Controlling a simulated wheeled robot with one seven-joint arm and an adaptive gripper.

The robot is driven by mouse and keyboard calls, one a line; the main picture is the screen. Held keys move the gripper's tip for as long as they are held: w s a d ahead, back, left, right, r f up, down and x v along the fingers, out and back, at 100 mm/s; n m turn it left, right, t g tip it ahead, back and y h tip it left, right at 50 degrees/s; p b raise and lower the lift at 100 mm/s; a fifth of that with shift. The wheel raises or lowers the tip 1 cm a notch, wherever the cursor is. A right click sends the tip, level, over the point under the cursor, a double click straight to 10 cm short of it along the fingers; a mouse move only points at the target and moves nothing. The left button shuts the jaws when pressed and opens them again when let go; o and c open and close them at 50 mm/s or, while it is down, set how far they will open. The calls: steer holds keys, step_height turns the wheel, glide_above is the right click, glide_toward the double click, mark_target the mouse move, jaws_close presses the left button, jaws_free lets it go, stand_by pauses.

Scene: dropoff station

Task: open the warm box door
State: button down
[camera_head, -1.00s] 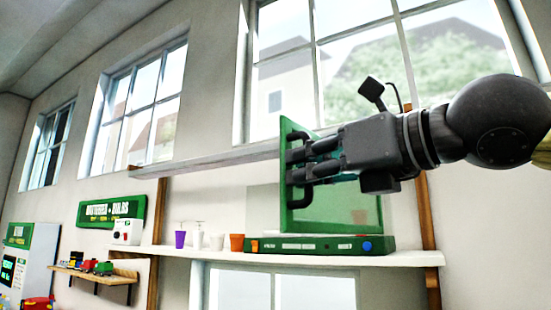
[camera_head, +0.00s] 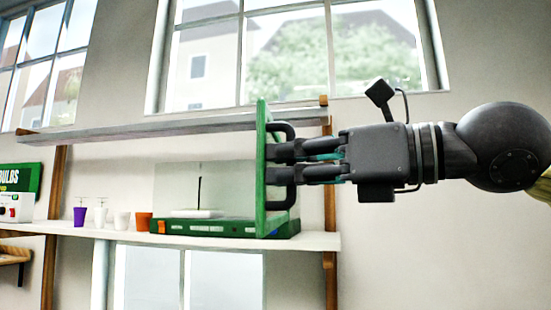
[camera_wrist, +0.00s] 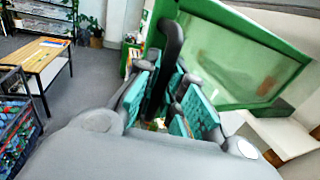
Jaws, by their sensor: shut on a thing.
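The warm box (camera_head: 215,227) is a green-framed box with clear walls on a white shelf. Its green door (camera_head: 261,170) stands swung out, seen nearly edge-on in the head view. In the wrist view the door (camera_wrist: 235,60) shows its clear panel in a green frame. My gripper (camera_head: 283,163) is to the right of the door, with its fingers shut on the black door handle (camera_head: 291,132). The handle (camera_wrist: 170,48) also shows between the teal finger pads in the wrist view. A white plate-like thing with a thin dark rod shows inside the box.
Purple, white and orange cups (camera_head: 144,221) stand on the shelf (camera_head: 100,236) left of the box. A higher shelf (camera_head: 170,125) runs above it. A wooden post (camera_head: 331,265) is at the right. The wrist view shows a bench (camera_wrist: 45,60) and a crate (camera_wrist: 15,125).

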steer(key=c, duration=1.5)
jaws_free()
steer(key=shift+w, duration=0.1)
steer(key=shift+d, duration=0.1)
steer(key=v, duration=1.2)
steer(key=shift+f, duration=0.15)
